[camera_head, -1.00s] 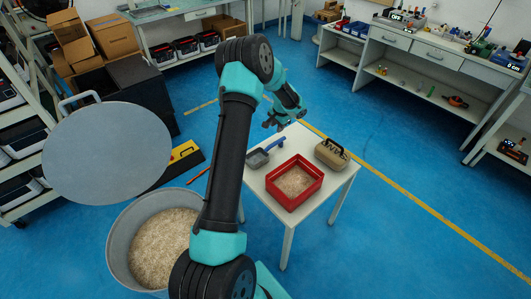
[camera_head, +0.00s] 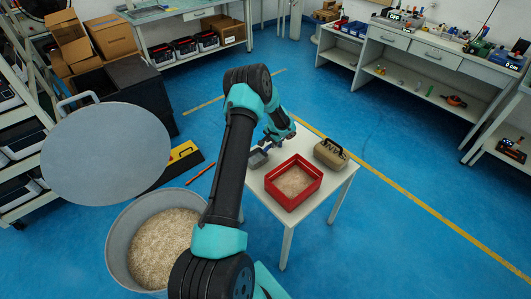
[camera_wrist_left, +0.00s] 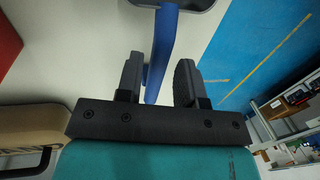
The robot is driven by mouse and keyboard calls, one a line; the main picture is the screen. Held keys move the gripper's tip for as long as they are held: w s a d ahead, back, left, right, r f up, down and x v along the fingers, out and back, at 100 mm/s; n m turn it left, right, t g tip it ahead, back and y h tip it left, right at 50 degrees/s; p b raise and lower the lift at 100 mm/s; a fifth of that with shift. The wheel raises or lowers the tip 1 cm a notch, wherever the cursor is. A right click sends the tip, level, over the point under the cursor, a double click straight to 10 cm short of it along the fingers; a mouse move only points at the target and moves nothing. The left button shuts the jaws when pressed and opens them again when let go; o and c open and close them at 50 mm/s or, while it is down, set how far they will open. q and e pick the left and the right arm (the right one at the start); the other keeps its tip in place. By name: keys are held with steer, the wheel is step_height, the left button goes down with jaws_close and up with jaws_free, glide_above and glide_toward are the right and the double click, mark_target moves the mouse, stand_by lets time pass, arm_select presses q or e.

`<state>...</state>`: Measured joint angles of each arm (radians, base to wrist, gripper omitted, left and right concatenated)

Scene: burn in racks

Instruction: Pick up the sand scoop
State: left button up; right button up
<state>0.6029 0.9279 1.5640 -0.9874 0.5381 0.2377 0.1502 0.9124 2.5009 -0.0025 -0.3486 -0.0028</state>
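The sand scoop (camera_head: 258,158) has a grey pan and a blue handle. It lies on the small white table, with its handle partly hidden by my left gripper in the head view. In the left wrist view the blue handle (camera_wrist_left: 163,45) runs down between the two dark fingers, and the pan's edge shows at the top. My left gripper (camera_head: 273,144), also in the left wrist view (camera_wrist_left: 158,80), is open. The handle is close to the left finger, with a gap to the right finger. My right gripper is not in view.
A red tray (camera_head: 272,188) of sand stands beside the scoop on the white table (camera_head: 279,213). A tan sandbag (camera_head: 328,155) with a black handle is at the table's right. A large sand bin (camera_head: 118,229) and its round lid (camera_head: 107,153) are at the left.

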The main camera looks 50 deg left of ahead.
arm_select(q)
steer(key=shift+w+a+f, duration=0.1)
steer(key=shift+a+f, duration=0.1)
steer(key=shift+f, duration=0.65)
steer(key=shift+s+a+f, duration=0.1)
steer(key=shift+a+f, duration=0.05)
steer(key=shift+f, duration=0.7)
steer(key=shift+w+a+f, duration=0.1)
steer(key=shift+a+f, duration=0.1)
steer(key=shift+f, duration=0.65)
jaws_close()
